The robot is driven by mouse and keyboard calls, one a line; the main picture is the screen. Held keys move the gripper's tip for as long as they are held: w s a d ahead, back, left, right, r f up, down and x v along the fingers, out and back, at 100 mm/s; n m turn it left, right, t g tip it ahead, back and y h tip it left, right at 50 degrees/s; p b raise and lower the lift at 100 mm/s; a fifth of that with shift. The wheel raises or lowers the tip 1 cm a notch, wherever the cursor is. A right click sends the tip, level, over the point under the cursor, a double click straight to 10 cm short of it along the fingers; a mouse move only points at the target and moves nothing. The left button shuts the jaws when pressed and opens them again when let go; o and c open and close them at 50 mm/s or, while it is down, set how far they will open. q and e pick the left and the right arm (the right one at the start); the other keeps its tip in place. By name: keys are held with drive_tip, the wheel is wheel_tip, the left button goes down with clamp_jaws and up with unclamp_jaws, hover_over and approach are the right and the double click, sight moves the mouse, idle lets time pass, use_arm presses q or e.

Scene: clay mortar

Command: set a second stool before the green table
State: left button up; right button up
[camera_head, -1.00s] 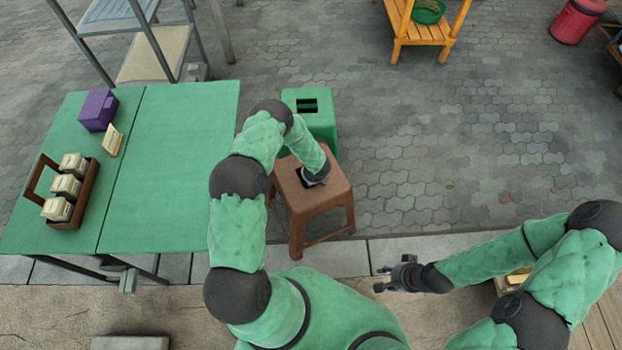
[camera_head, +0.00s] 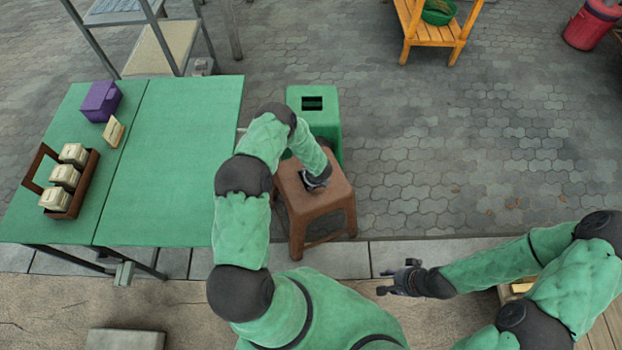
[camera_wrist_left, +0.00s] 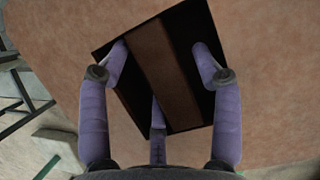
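A brown stool (camera_head: 335,197) is upright in the middle of the head view. A green stool (camera_head: 318,117) stands just behind it. The green table (camera_head: 177,165) is to their left. My left gripper (camera_head: 316,180) is over the brown stool's seat. In the left wrist view, the fingers of my left gripper (camera_wrist_left: 160,50) reach down at the dark seat opening, spread around its brown crossbar (camera_wrist_left: 160,70). Whether they press on the bar is unclear. My right gripper (camera_head: 392,282) is open and empty, right of the stool.
On the table are a purple box (camera_head: 100,101), a small card (camera_head: 114,131) and a brown carrier (camera_head: 80,190) with cream packs. A metal-framed rack (camera_head: 165,45) stands behind. An orange wooden stand (camera_head: 435,32) and red bin (camera_head: 590,25) are farther back.

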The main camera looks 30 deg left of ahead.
use_arm(q)
drive_tip(key=shift+s+d, duration=0.1)
drive_tip(key=p+v, duration=0.4)
drive_tip(key=v, duration=0.7)
drive_tip(key=shift+r, duration=0.15)
drive_tip(key=s+d+r+n+g+h, duration=0.1)
drive_tip(key=s+d+r+n+h, duration=0.2)
drive_tip(key=s+d+n, duration=0.6)
drive_tip(key=s+d+r+n+g+h, duration=0.1)
drive_tip(key=s+d+r+n+h, duration=0.3)
drive_tip(key=s+d+n, duration=0.6)
drive_tip(key=s+n, duration=0.2)
drive_tip(key=n, duration=0.6)
drive_tip(key=shift+s+d+n+h, duration=0.2)
drive_tip(key=shift+d+n+h, duration=0.1)
drive_tip(key=shift+h, duration=0.1)
drive_tip(key=shift+c, duration=0.3)
